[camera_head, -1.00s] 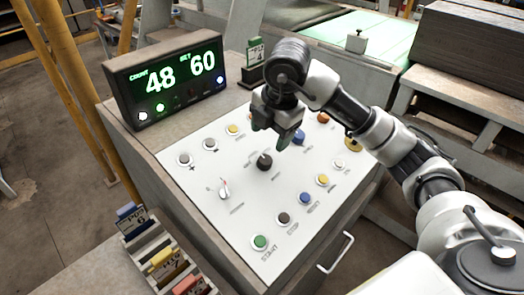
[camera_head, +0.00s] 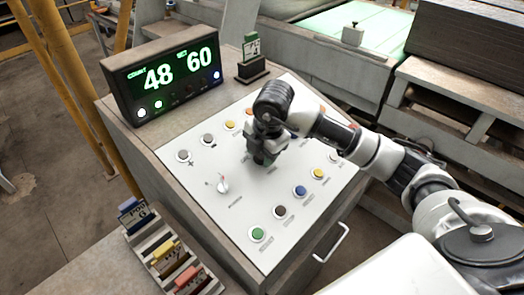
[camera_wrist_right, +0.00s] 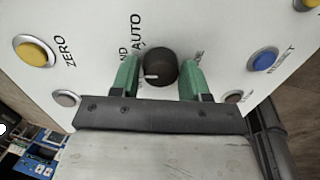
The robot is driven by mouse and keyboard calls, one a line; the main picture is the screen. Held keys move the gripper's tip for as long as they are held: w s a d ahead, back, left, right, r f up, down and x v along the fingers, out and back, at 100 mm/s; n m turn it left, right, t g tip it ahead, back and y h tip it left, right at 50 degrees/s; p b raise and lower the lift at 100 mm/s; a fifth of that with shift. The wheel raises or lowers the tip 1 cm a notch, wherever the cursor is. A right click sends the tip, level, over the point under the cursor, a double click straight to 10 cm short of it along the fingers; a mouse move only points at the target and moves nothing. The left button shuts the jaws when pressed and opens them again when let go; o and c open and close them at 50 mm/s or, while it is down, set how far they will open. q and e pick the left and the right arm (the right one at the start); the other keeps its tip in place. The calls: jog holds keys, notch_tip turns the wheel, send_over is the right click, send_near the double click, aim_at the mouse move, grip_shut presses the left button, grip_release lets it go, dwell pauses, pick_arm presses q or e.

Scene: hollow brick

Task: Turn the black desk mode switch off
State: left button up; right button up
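The black mode switch (camera_wrist_right: 161,67) is a round dark knob on the white panel, seen in the right wrist view. Its white pointer line points left in that view, near the partly covered labels, one reading AUTO. My right gripper (camera_wrist_right: 160,80) has its two green fingers on either side of the knob, open, with narrow gaps; I cannot make out firm contact. In the head view the right gripper (camera_head: 264,157) is low over the middle of the panel (camera_head: 205,225) and hides the knob. My left gripper is not in view.
A white rotary switch (camera_head: 222,186) and several coloured buttons, such as the green one (camera_head: 257,234), surround the gripper. A display (camera_head: 163,77) reading 48 and 60 stands behind. A card rack (camera_head: 150,235) is at lower left. A drawer handle (camera_head: 333,243) sticks out in front.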

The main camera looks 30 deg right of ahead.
jog(key=c, duration=0.5)
jog(key=shift+f+n+b, duration=0.1)
jog(key=shift+n+b, duration=0.7)
jog(key=shift+b, duration=0.25)
jog(key=n+b, duration=0.4)
jog(key=shift+f, duration=0.1)
jog(key=n+b, duration=0.4)
jog(key=shift+s+r+t+h, duration=0.1)
jog(key=shift+r+t+h, duration=0.1)
jog(key=shift+t+h, duration=0.15)
jog(key=shift+r+n, duration=0.1)
jog(key=shift+n, duration=0.2)
jog(key=o, duration=0.9)
